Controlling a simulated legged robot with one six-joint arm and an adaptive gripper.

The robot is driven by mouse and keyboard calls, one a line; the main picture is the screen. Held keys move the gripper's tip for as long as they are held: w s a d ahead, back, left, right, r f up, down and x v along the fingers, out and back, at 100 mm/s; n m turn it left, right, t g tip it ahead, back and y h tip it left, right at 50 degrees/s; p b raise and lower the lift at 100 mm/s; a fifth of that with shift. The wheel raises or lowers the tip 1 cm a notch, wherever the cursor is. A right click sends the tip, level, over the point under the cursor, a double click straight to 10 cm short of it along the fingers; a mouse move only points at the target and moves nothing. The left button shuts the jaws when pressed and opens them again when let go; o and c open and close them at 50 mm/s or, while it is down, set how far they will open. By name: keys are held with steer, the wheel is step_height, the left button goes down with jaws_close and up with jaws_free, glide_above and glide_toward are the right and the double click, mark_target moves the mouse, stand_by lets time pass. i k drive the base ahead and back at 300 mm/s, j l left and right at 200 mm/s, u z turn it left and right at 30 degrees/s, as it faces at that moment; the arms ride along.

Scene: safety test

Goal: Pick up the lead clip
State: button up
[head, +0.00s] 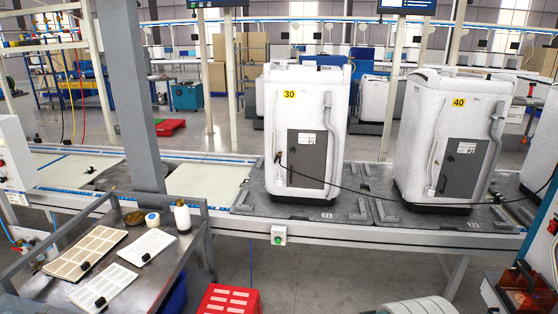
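A small dark clip-like end (279,157) sits at the left edge of the grey panel on the white unit marked 30 (311,105). A thin black lead (400,194) runs from it to the right, sagging across the front of the unit marked 40 (456,108) toward the right edge. Whether this end is the lead clip is too small to tell for certain. Small black pieces, possibly clips, also lie on pale boards (91,252) on the metal cart at the lower left. My gripper is not seen in the head view.
Both units stand on grey plates on a conveyor line (380,232). The metal cart (140,285) carries a white bottle (182,216) and a tape roll (152,220). A red step stool (229,299) stands on the floor before the conveyor. A grey post (131,90) rises at the left.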

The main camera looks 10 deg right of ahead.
mark_target(277, 157)
steer(key=z, duration=1.8)
steer(key=i+j+u, duration=0.15)
steer(key=u, duration=0.35)
steer(key=i+j+u, duration=0.1)
steer(key=u, duration=0.4)
steer(key=i+u, duration=0.3)
steer(key=u, duration=0.2)
steer(key=i+l+u, duration=0.2)
steer(key=i, duration=0.25)
steer(key=i+l+u, duration=0.15)
steer(key=i, duration=0.25)
steer(key=i+l+u, duration=0.2)
steer(key=i, duration=0.25)
steer(key=i+l, duration=0.25)
steer(key=i, duration=0.2)
steer(key=i+l, duration=0.2)
steer(key=i, duration=0.25)
steer(key=i+l, duration=0.25)
steer(key=i, duration=0.2)
